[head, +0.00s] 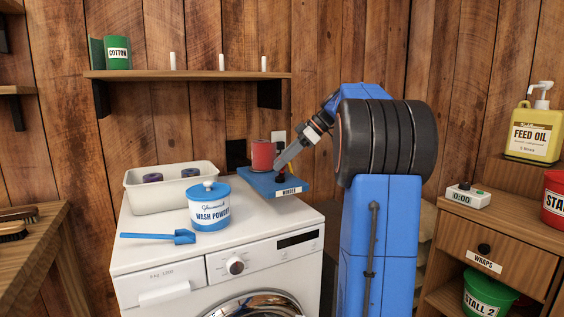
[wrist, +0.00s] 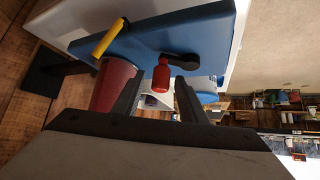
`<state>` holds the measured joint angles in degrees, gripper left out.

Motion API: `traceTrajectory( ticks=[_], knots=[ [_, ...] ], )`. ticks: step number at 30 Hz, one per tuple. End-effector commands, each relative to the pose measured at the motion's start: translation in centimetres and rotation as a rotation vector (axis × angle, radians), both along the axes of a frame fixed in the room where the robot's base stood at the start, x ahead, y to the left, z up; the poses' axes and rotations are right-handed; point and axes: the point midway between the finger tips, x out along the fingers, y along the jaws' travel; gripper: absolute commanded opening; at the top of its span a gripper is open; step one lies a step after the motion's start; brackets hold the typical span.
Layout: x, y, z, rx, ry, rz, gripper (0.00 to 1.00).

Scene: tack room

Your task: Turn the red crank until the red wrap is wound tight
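The blue winder (head: 262,182) sits on the back right corner of the washing machine top. The red wrap (head: 263,155) stands upright on it as a thick roll; it also shows in the wrist view (wrist: 115,84). The crank in the wrist view has a dark arm (wrist: 182,59) and a red handle (wrist: 161,77). My gripper (wrist: 161,85) is open, with one finger on each side of the red handle and gaps visible. In the head view my gripper (head: 279,168) reaches the winder from the right and hides most of the crank.
A yellow bar (wrist: 110,38) is on the winder. A shelf (head: 190,75) hangs above.

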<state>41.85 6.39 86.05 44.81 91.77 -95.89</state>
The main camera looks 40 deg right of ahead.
Motion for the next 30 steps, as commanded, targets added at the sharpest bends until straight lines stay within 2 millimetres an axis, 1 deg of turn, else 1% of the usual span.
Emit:
traceTrajectory(
  ticks=[5,6,8,9,10,11,17,22,26,30],
  knots=[
    [0.01,0.01,0.0,0.0,0.0,0.0,0.39],
    [0.01,0.01,0.0,0.0,0.0,0.0,0.36],
    [0.01,0.01,0.0,0.0,0.0,0.0,0.22],
    [0.0,0.01,0.01,0.0,0.0,0.0,0.12],
    [0.0,0.01,0.01,0.0,0.0,0.0,0.05],
    [0.0,0.01,0.01,0.0,0.0,0.0,0.0],
    [-0.02,-0.01,0.02,0.0,0.0,-0.006,0.0],
    [-0.18,-0.11,0.06,0.0,0.0,-0.042,0.0],
    [-0.43,-0.28,0.08,-0.001,-0.002,-0.107,0.0],
    [-0.84,-0.52,0.12,-0.001,-0.003,-0.209,0.0]
  ],
)
